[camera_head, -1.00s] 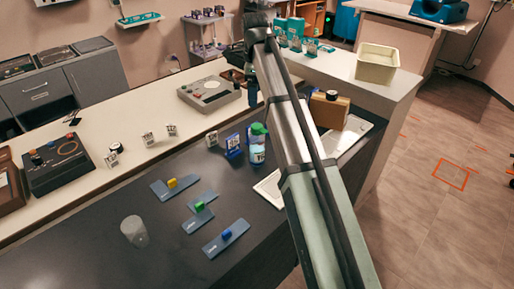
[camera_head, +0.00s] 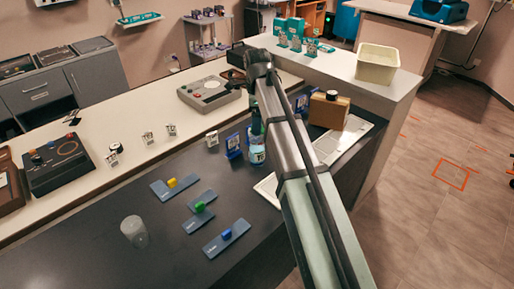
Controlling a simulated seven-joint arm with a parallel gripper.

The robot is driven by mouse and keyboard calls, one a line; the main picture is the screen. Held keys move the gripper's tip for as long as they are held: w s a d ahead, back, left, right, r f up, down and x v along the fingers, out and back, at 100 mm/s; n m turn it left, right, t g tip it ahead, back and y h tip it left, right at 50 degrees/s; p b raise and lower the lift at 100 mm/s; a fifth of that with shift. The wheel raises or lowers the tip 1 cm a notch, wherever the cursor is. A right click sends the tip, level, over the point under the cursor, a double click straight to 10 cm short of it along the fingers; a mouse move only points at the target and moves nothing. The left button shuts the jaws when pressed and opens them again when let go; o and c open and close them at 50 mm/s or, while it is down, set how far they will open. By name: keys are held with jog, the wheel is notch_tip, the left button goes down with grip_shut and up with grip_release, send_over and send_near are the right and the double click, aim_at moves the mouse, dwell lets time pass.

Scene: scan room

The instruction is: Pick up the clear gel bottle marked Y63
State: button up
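A clear bottle (camera_head: 256,156) with a pale label stands on the dark counter, partly hidden behind my arm. Its marking is too small to read, so I cannot tell if it is Y63. My arm crosses the picture from the lower right to a joint at the upper middle. My gripper (camera_head: 255,121) is a small dark shape hanging below that joint, just above the bottle's top and partly covered by my arm. Its fingers are not clear, and I cannot tell whether they touch the bottle.
A blue labelled item (camera_head: 233,146) stands just left of the bottle. A brown box (camera_head: 328,110) is to the right, beside a white tray (camera_head: 349,134). Blue plates with coloured blocks (camera_head: 226,235) and a grey cylinder (camera_head: 134,231) lie in front.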

aim_at(257, 146)
jog(key=shift+w+f, duration=0.1)
jog(key=shift+f, duration=2.6)
jog(key=c, duration=1.6)
